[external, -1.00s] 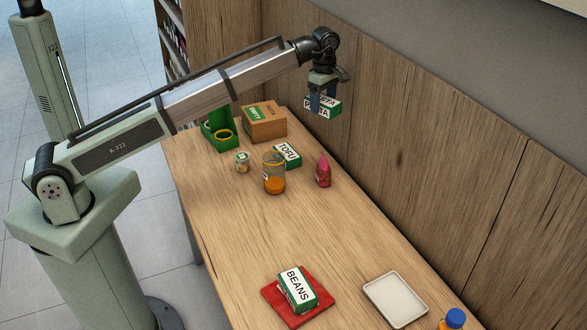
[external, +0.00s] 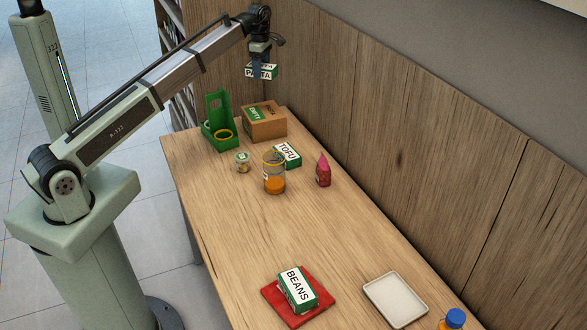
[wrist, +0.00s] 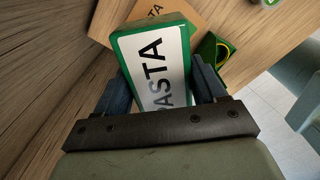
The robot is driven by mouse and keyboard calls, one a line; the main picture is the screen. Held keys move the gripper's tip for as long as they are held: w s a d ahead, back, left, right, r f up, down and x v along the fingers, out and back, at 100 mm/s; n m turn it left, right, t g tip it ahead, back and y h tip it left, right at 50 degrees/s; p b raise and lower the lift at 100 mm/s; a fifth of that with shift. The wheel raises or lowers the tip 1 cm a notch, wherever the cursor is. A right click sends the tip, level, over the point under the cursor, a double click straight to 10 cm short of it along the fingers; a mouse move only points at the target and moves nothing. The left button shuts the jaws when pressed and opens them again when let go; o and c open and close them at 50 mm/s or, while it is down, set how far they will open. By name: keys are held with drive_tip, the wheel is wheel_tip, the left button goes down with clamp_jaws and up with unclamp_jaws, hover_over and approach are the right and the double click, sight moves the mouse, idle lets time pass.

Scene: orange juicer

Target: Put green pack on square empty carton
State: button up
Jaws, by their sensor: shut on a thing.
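My gripper (external: 260,65) is shut on a green and white pack labelled PASTA (external: 261,72) and holds it in the air. In the external view the pack is above the far end of the table, over the brown carton. In the wrist view the pasta pack (wrist: 160,65) sits between the two fingers.
A green holder with a yellow ring (external: 216,130) stands left of the carton. A tofu pack (external: 287,155), a small jar (external: 242,162), an orange jar (external: 274,180) and a pink bottle (external: 323,172) stand in front. A beans pack (external: 297,289) lies on a red mat, near a white tray (external: 395,300).

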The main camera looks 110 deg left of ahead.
approach(263, 112)
drive_tip(key=shift+a+f, duration=0.15)
drive_tip(key=shift+f, duration=2.85)
drive_tip(key=shift+f, duration=0.1)
drive_tip(key=o, duration=1.2)
wheel_tip(263, 112, up, 12)
drive_tip(key=shift+r, duration=0.1)
